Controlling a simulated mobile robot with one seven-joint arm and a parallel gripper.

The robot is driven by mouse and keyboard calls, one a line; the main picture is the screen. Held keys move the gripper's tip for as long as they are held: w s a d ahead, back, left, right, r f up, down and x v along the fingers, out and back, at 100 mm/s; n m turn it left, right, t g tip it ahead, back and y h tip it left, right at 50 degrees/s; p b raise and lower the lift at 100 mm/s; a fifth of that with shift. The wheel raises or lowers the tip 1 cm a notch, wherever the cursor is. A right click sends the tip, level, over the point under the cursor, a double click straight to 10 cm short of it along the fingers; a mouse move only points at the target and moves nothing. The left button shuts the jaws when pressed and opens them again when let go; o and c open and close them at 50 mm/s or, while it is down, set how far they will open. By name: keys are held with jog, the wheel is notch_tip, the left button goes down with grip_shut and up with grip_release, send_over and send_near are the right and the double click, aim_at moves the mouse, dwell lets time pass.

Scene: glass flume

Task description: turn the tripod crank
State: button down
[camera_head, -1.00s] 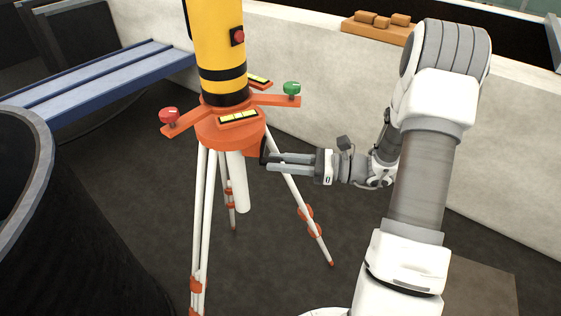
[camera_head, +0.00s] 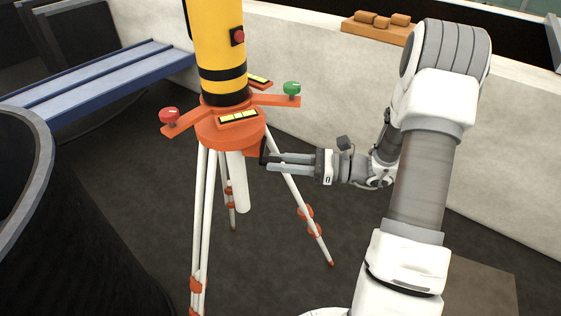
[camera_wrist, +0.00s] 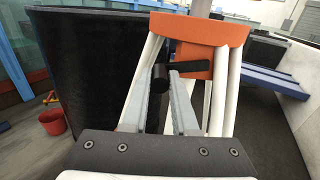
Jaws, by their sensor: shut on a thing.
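The tripod (camera_head: 206,200) has white legs with orange clamps and an orange head (camera_head: 222,131). A yellow and black instrument (camera_head: 218,45) stands on the head. The black crank (camera_head: 263,151) is on the right side of the head, by an orange block. In the wrist view the crank arm (camera_wrist: 190,67) runs sideways under the orange head (camera_wrist: 201,30), and its dark knob (camera_wrist: 160,79) lies between the fingertips. My gripper (camera_head: 268,161) reaches in from the right, shut on the crank's knob; it also shows in the wrist view (camera_wrist: 162,85).
A red knob (camera_head: 169,116) and a green knob (camera_head: 291,89) stick out on arms of the head. A blue bench (camera_head: 100,75) is behind at left, a dark round tank (camera_head: 25,220) at front left. A pale wall (camera_head: 330,75) runs behind. Dark floor lies open between.

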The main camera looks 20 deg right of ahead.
jog(key=shift+f, duration=0.15)
jog(key=n+b, duration=0.1)
jog(key=f+n+b, duration=0.1)
jog(key=b, duration=0.1)
jog(key=shift+w+d+f+n, duration=0.1)
jog(key=shift+w+f+n, duration=0.1)
jog(key=shift+f+n, duration=0.1)
jog(key=w+d+f+n+b, duration=0.3)
jog(key=w+n+b, duration=0.3)
jog(key=n+b, duration=1)
jog(key=shift+w+b, duration=0.25)
jog(key=shift+b, duration=0.25)
jog(key=c, duration=0.7)
grip_release()
